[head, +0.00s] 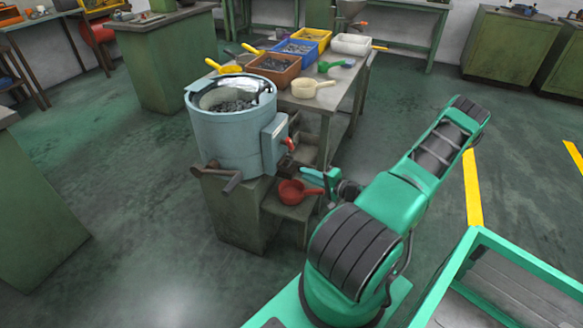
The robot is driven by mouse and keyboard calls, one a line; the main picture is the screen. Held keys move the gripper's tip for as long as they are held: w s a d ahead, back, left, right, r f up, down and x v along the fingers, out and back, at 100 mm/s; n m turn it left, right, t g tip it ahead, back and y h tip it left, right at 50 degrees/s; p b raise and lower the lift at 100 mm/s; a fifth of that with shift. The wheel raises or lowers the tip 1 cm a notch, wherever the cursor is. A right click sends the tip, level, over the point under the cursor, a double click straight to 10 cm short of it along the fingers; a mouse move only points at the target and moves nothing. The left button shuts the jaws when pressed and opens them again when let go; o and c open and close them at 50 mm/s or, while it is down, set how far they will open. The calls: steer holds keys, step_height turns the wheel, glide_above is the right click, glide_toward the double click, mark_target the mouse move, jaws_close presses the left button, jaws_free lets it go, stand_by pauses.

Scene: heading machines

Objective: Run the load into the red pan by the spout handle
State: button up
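A blue-grey drum (232,135) stands on a green cabinet, its top open, with a load of small grey metal pieces (230,103) inside. A red spout handle (289,144) sticks out beside the box on the drum's right side. The red pan (292,193) sits on a low stand below the handle, its own handle pointing right. My gripper (314,177), with green fingers, is just right of the pan and below the spout handle, apart from the handle. Its fingertips are small and seen at an angle, so its opening is unclear. The spout's mouth is not clearly visible.
A green-framed cart (475,240) stands at lower right. The floor left of the drum is clear.

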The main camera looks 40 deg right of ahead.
mark_target(293, 172)
steer(key=shift+m+h, duration=0.5)
steer(key=x, duration=0.7)
steer(key=d+x, duration=0.1)
steer(key=x, duration=0.2)
steer(key=shift+w+d+f, duration=0.1)
steer(key=shift+w+f, duration=0.15)
steer(key=shift+c, duration=0.4)
jaws_close()
